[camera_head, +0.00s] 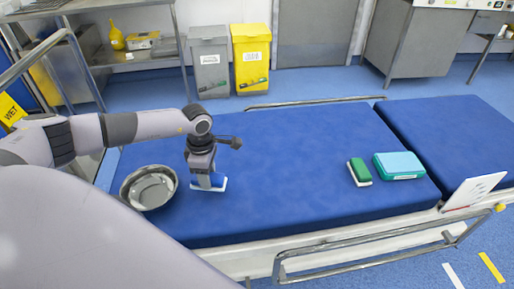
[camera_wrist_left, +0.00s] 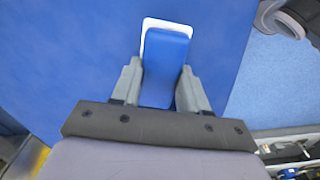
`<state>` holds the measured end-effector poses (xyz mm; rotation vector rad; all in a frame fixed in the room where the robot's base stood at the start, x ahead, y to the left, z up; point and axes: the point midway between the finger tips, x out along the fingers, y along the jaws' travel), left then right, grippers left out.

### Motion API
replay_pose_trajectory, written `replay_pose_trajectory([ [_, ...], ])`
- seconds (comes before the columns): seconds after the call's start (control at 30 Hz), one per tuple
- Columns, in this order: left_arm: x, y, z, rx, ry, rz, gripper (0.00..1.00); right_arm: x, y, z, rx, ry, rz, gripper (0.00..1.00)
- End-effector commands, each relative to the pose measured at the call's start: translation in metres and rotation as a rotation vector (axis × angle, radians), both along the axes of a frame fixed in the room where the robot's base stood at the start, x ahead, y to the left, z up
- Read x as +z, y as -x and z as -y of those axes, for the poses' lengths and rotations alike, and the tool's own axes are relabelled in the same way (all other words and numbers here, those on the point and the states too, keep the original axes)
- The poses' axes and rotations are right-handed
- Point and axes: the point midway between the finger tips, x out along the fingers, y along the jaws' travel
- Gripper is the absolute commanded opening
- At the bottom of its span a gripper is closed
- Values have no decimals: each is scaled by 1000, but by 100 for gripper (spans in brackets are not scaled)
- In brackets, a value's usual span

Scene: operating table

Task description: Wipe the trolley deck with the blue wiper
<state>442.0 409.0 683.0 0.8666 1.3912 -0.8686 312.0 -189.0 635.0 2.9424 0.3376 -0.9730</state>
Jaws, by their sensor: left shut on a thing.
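The blue wiper (camera_wrist_left: 166,50) has a blue block top and a white rim at its edge. My left gripper (camera_wrist_left: 160,85) is shut on it, with one finger on each side. In the head view the left gripper (camera_head: 205,180) points down over the left part of the blue deck (camera_head: 290,160). The wiper's white edge (camera_head: 221,184) shows at the fingertips, at or just above the deck; I cannot tell if it touches. My right gripper is not in view.
A metal bowl (camera_head: 142,189) stands left of the gripper, close by. A green and white sponge (camera_head: 360,173) and a teal box (camera_head: 399,165) lie at the right end. A white card (camera_head: 474,190) stands at the front right edge. The middle of the deck is clear.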

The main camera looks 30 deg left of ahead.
Motion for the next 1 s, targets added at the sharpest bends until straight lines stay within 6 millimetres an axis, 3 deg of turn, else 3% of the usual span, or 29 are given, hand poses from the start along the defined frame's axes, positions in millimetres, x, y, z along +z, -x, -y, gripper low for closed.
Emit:
replay_pose_trajectory([
  [0.4, 39, -3, -6, 11, 0, 2, 15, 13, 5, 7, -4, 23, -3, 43],
  [1.0, 40, -3, -6, 12, 0, 1, 15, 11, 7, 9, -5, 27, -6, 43],
])
